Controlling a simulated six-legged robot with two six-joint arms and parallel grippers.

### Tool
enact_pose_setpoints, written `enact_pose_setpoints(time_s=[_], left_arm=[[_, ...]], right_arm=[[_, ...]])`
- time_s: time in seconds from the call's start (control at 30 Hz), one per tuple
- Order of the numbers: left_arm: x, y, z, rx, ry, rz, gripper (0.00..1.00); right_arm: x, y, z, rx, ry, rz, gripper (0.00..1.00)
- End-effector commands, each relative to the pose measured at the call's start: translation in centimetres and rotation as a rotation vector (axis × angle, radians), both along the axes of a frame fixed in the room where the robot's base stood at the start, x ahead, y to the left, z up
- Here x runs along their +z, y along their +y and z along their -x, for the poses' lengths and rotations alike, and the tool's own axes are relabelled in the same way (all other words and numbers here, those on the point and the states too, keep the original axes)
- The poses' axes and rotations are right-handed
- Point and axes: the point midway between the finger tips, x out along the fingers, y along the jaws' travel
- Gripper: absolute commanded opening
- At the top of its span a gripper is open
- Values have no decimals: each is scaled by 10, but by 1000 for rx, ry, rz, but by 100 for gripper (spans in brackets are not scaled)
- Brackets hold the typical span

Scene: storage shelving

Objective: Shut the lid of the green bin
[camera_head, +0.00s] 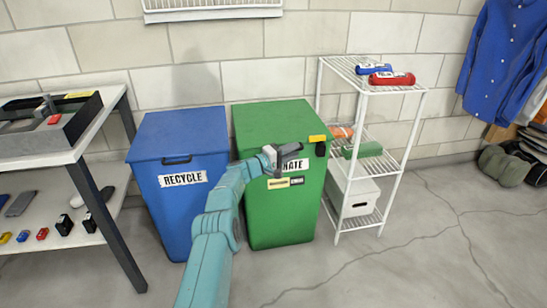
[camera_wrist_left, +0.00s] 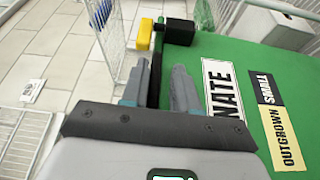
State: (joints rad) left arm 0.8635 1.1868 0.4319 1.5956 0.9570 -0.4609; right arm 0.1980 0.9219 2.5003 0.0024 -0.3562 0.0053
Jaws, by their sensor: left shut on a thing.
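The green bin (camera_head: 258,212) stands on the floor beside the blue one, with a partly covered white label. Its green lid (camera_head: 272,121) lies over the top, down or nearly down; a small gap cannot be ruled out. My left gripper (camera_head: 286,156) is at the upper front of the bin. In the left wrist view, the left gripper (camera_wrist_left: 160,90) is shut on a thin dark bar (camera_wrist_left: 155,77) along the bin's upper front edge, apparently the lid's handle. The bin's front (camera_wrist_left: 238,60) fills the right side of that view. My right gripper is not in view.
The blue bin (camera_head: 180,211) is close on the left. A white wire shelf (camera_head: 398,158) stands close on the right, with bottles and a white box on it. A table (camera_head: 68,157) is at the far left.

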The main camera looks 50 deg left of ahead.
Motion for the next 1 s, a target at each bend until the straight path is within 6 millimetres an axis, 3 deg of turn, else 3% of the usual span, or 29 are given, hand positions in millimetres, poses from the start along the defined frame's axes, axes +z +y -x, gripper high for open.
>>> enact_pose_setpoints(time_s=[0.23,0.7,1.0], left_arm=[[4,4,29,8,9,6,23],[0,13,134,9,3,0,23],[-3,14,159,6,0,-2,23]], right_arm=[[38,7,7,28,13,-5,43],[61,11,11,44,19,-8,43],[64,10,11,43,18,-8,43]])
